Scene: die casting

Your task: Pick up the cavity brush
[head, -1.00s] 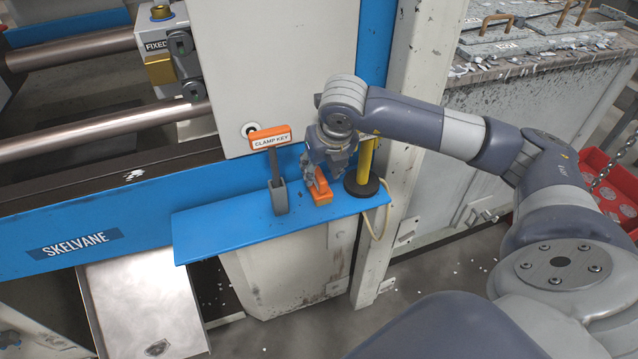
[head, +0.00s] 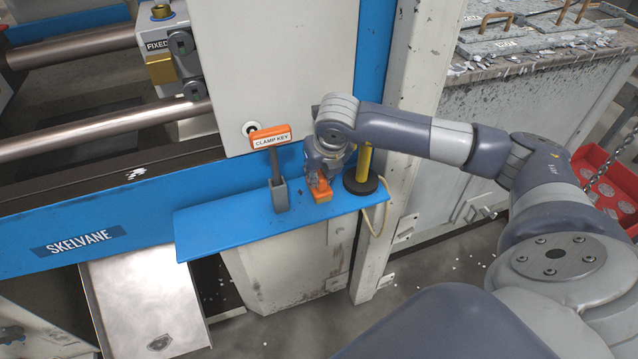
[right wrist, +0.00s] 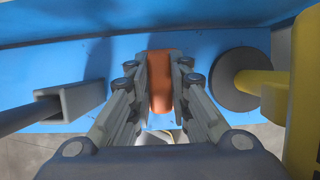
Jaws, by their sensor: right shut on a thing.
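An orange block-shaped thing, likely the cavity brush (head: 321,194), sits on the blue shelf (head: 230,233) between the clamp key and a yellow post. My right gripper (head: 319,184) reaches down over it from above. In the right wrist view the two fingers (right wrist: 160,88) lie along both sides of the orange body (right wrist: 160,70) and are shut on it. Its underside and any bristles are hidden. It appears still at shelf level; I cannot tell whether it touches the shelf. My left gripper is not in view.
The orange-topped clamp key (head: 270,140) stands in a grey holder (head: 279,196) just left. A yellow post on a round black base (head: 361,184) stands close on the right, with a pale cord below. The machine's white panel (head: 270,70) rises behind. The shelf's left part is clear.

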